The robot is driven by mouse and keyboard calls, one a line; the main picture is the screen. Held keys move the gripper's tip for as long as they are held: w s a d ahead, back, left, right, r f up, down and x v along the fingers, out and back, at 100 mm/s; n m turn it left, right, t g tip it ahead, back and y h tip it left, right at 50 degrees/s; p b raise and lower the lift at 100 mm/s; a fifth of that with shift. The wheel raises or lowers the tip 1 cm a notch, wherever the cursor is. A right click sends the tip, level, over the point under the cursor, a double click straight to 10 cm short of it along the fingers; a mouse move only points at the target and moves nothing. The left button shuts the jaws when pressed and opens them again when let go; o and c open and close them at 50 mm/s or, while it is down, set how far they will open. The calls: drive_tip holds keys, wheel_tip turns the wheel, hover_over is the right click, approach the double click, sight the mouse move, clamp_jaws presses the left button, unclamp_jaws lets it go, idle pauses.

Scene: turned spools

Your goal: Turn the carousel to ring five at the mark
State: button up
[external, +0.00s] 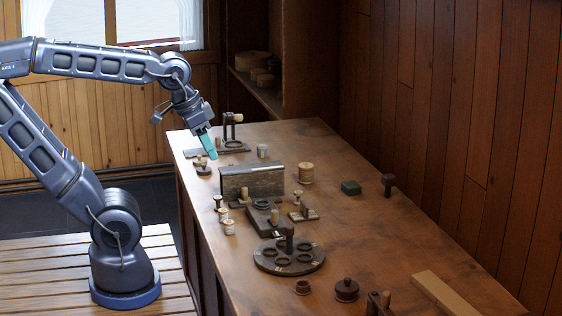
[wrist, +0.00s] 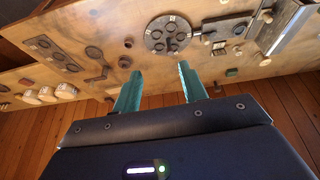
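The carousel (external: 290,270) is a dark round disc with several rings and an upright post at its middle, standing on the near half of the bench. What looks like the same disc shows in the wrist view (wrist: 168,36), with small pale labels too small to read. I cannot make out the mark or which ring faces it. My gripper (external: 211,154) has teal fingers and hangs over the far left part of the bench, well apart from the carousel. In the wrist view my gripper (wrist: 160,69) is open, with nothing between its fingers.
A dark upright block (external: 251,182) stands between my gripper and the carousel. A pale spool (external: 306,173), a green block (external: 351,188) and small pale spools (external: 228,227) stand around. A lidded dark pot (external: 347,290) is near the carousel. The right side of the bench is mostly clear.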

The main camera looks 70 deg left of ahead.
drive_tip(key=w+f+n+g, duration=0.2)
drive_tip(key=w+f+n, duration=0.3)
drive_tip(key=w, duration=0.7)
drive_tip(key=n+g, duration=0.2)
drive_tip(key=n, duration=0.2)
hover_over(289, 226)
wheel_tip(289, 226, down, 9)
wheel_tip(289, 226, down, 11)
drive_tip(key=shift+d, duration=0.1)
clamp_jaws()
